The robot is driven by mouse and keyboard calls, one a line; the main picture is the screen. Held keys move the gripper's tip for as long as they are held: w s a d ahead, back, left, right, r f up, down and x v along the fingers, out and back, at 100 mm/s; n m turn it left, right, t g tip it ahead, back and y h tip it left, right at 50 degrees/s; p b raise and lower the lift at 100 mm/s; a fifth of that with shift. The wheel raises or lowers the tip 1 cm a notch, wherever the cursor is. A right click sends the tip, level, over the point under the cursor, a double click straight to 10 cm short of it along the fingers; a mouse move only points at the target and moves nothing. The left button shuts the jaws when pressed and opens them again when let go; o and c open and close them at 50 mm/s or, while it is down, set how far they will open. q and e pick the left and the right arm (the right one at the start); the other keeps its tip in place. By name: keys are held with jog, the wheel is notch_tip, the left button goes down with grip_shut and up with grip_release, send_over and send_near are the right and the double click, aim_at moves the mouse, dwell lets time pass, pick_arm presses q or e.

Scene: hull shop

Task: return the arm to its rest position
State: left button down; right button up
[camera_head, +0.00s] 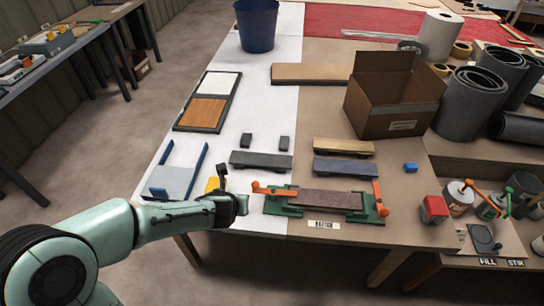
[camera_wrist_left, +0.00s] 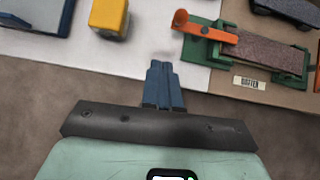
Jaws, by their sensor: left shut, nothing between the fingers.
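My left arm (camera_head: 150,222) comes in from the left in the head view and reaches over the front edge of the table. My left gripper (camera_head: 244,205) is shut and empty, just left of the green clamp fixture (camera_head: 280,204). In the left wrist view the gripper (camera_wrist_left: 160,66) shows its blue fingers together, over the table's front edge. The fixture's orange lever (camera_wrist_left: 205,28) is to the right of the fingers and looks apart from them. My right gripper is in neither view.
A yellow block (camera_head: 212,185) and a blue-sided tray (camera_head: 172,183) lie left of the gripper. A purplish board (camera_head: 325,199) sits in the fixture. A cardboard box (camera_head: 385,110) and a blue bucket (camera_head: 257,30) stand farther back.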

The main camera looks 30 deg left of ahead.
pick_arm(q)
jog(key=s+d+f+n+g+h, duration=0.3)
jog(key=s+d+f+n, duration=0.2)
jog(key=d+f+n, duration=0.45)
jog(key=s+d+f+n+g+h, duration=0.35)
jog(key=f+n, duration=0.35)
jog(key=f, duration=0.5)
jog(key=s+d+f+n+g, duration=0.1)
jog(key=s+d+f+n, duration=0.2)
jog(key=s+f+n, duration=0.3)
jog(key=s+d+f+n, duration=0.3)
jog(key=s+f+n, duration=0.3)
jog(key=n, duration=0.7)
jog(key=shift+s+f+g, duration=0.15)
jog(key=shift+s+g, duration=0.2)
jog(key=shift+s, duration=0.25)
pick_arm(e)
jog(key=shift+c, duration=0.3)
